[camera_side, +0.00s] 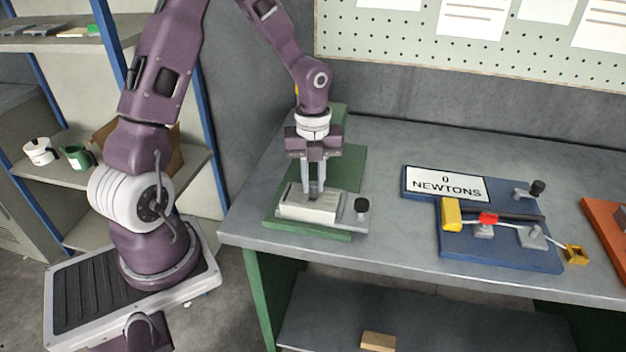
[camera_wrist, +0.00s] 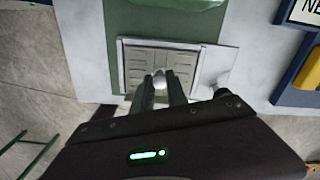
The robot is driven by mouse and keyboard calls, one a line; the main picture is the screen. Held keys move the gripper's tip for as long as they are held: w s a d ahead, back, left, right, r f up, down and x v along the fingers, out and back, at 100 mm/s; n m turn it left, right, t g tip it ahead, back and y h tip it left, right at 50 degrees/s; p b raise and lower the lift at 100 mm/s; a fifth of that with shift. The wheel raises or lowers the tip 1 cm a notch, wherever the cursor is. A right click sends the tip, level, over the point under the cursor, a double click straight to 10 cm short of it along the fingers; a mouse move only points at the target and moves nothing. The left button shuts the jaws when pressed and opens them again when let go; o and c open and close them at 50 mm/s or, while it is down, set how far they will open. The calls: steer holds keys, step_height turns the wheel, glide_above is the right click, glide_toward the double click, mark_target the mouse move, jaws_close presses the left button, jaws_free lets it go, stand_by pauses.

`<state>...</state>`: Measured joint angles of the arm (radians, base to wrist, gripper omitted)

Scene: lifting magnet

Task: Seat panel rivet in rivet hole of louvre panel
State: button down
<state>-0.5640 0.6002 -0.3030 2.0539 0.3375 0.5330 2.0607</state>
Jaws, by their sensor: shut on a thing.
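The louvre panel (camera_side: 303,211) is a pale grey block on a green board (camera_side: 356,160). In the wrist view its slatted top (camera_wrist: 140,60) faces the camera. My gripper (camera_side: 314,190) points straight down, its fingertips at the panel's top, near the far edge in the side view. In the wrist view my gripper (camera_wrist: 161,84) is shut on a small pale rounded piece, the panel rivet (camera_wrist: 160,80). The rivet's lower end and the rivet hole are hidden, so I cannot tell whether the rivet is in the hole.
A grey bracket with a black knob (camera_side: 361,205) stands just right of the panel. An orange tray (camera_side: 604,224) is at the far right. The bench behind is clear.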

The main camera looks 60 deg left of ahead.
mark_target(313, 184)
steer(key=shift+f, duration=1.1)
steer(key=c, duration=1.2)
jaws_free()
steer(key=shift+c, duration=0.2)
step_height(313, 184, up, 7)
